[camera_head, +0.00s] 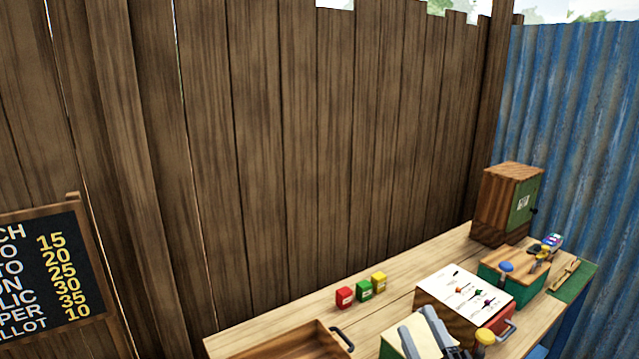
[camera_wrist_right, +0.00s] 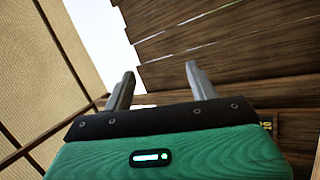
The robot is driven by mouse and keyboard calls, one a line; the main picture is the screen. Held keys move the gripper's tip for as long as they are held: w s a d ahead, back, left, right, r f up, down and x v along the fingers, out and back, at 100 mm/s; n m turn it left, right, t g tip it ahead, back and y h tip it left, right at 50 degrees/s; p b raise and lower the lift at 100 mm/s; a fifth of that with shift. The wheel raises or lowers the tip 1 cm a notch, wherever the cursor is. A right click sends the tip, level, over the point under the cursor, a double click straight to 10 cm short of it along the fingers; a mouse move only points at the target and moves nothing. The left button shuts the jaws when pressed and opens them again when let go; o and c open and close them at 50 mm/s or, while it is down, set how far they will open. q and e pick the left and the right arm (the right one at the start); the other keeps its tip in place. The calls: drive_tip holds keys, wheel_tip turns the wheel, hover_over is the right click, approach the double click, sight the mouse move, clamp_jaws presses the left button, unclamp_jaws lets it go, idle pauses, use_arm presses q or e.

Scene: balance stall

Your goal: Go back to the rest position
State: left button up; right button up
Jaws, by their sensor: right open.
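My right gripper (camera_head: 418,320) shows at the bottom edge of the head view, in front of the wooden table (camera_head: 395,297). Its two grey fingers are apart with nothing between them. In the right wrist view the same gripper (camera_wrist_right: 160,70) is open and empty. It points towards wooden planks and a strip of bright sky, with no object close to the fingers. My left gripper is in neither view.
A wooden tray (camera_head: 318,330) is at front left. A white-topped box (camera_head: 445,283), a green box (camera_head: 500,287) and a wooden cabinet (camera_head: 497,205) stand right. A price board (camera_head: 45,275) is far left.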

drive_tip(key=s+d+f+m+g+h, duration=0.4)
drive_tip(key=f+m+g, duration=0.15)
drive_tip(key=f, duration=0.35)
drive_tip(key=s+d+f+m+g+h, duration=0.4)
drive_tip(key=f+m, duration=0.3)
drive_tip(key=f, duration=0.2)
drive_tip(key=s+a+f+m+g+y, duration=0.1)
drive_tip(key=s+f+g, duration=0.35)
drive_tip(key=s, duration=0.45)
drive_tip(key=s+a+f+m+g+y, duration=0.1)
drive_tip(key=s+f+m+g, duration=0.1)
drive_tip(key=s+f+g, duration=0.5)
drive_tip(key=s+f+t, duration=0.1)
drive_tip(key=s+f, duration=0.2)
drive_tip(key=f, duration=2.8)
drive_tip(key=s+d+f, duration=0.3)
drive_tip(key=s+f, duration=1.5)
drive_tip(key=shift+s+g, duration=0.25)
drive_tip(key=shift+g, duration=0.15)
